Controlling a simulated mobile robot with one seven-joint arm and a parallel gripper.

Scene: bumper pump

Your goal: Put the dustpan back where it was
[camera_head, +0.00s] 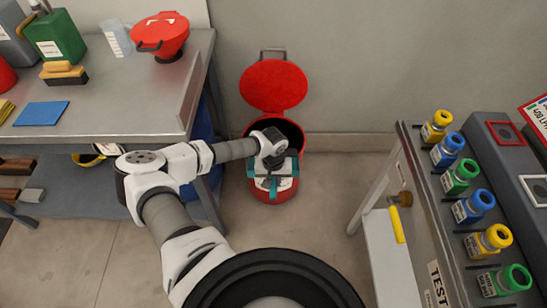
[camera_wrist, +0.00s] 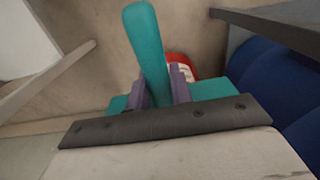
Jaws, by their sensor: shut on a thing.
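The teal dustpan shows in the wrist view, its handle (camera_wrist: 147,40) running up between my fingers and part of its pan (camera_wrist: 222,88) spreading behind them. My gripper (camera_wrist: 158,92) is shut on the handle. In the head view, my gripper (camera_head: 271,168) is over the front of the red bin, with teal parts of the dustpan (camera_head: 288,168) showing around it. Much of the dustpan is hidden by my gripper and wrist. I cannot tell whether it touches the bin.
The red bin (camera_head: 268,195) stands on the floor with its round lid (camera_head: 273,86) raised. A metal workbench (camera_head: 120,104) with bottles and a red funnel-like container (camera_head: 161,36) is at left. A table with a row of colored-capped bottles is at right. Floor between is clear.

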